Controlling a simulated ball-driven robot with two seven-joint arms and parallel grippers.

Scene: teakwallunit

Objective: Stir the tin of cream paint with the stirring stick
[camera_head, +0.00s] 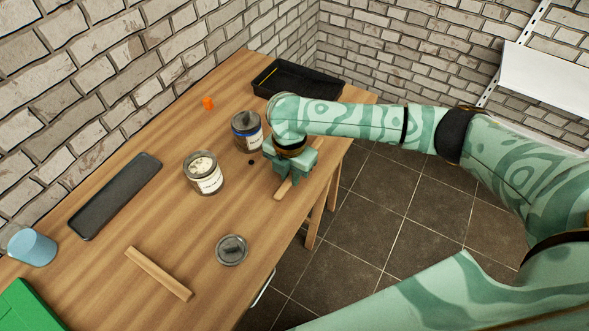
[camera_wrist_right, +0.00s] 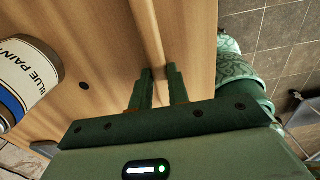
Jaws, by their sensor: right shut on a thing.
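The tin of cream paint (camera_head: 204,175) stands upright and open on the wooden table, with pale paint showing inside its rim. The stirring stick (camera_head: 284,188) is a thin light wooden strip near the table's right edge; it also shows in the right wrist view (camera_wrist_right: 148,35). My right gripper (camera_head: 293,178) is shut on the stick, with its fingers (camera_wrist_right: 160,85) on either side of it. The stick looks low over or on the table; I cannot tell if it touches. The gripper is to the right of the cream tin. My left gripper is not in view.
A round lid (camera_head: 232,250) and a wooden bar (camera_head: 158,273) lie in front. A black tray (camera_head: 298,80), orange item (camera_head: 208,103), dark flat board (camera_head: 115,195) and blue cup (camera_head: 32,248) are also on the table.

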